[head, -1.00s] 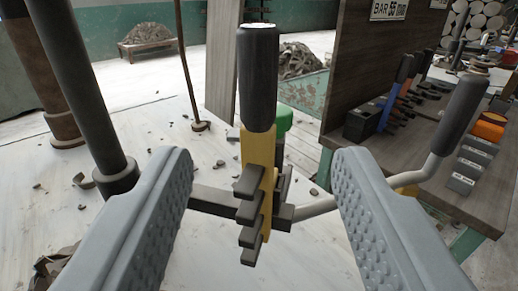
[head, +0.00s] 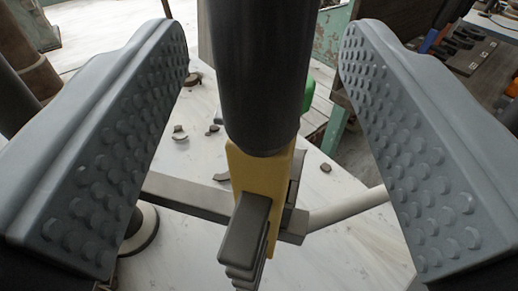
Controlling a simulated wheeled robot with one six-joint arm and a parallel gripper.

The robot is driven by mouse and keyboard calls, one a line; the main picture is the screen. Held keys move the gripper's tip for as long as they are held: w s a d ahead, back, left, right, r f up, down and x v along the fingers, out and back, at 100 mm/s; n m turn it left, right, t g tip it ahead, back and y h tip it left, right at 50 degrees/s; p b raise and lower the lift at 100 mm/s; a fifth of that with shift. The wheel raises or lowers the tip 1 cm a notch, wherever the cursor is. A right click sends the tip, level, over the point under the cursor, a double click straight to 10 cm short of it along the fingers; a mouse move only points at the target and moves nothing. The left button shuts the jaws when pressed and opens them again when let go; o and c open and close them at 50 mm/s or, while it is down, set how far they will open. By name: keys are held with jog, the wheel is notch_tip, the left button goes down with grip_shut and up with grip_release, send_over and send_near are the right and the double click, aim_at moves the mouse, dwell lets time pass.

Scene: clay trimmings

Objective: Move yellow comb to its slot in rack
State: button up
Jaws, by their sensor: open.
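The yellow comb stands upright between the fingers of my gripper (head: 265,75). Its black cylindrical handle (head: 262,85) is at the top, and its yellow body (head: 258,172) with dark stacked teeth (head: 246,232) is below. The comb rests against a dark metal bar (head: 185,198). My gripper is open, with one studded grey finger on each side of the handle and a gap on both sides. The rack with several combs (head: 452,42) shows partly at the upper right, behind the right finger. I cannot make out an empty slot there.
A pale bent rod (head: 348,208) runs right from the bar. A green object (head: 318,90) shows just behind the handle. Pale floor with scattered clay scraps (head: 179,133) lies below. A wooden bench stands at the right.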

jog(key=shift+w+a, duration=0.2)
jog(key=shift+w, duration=1.25)
grip_shut()
jog(key=shift+r, duration=0.1)
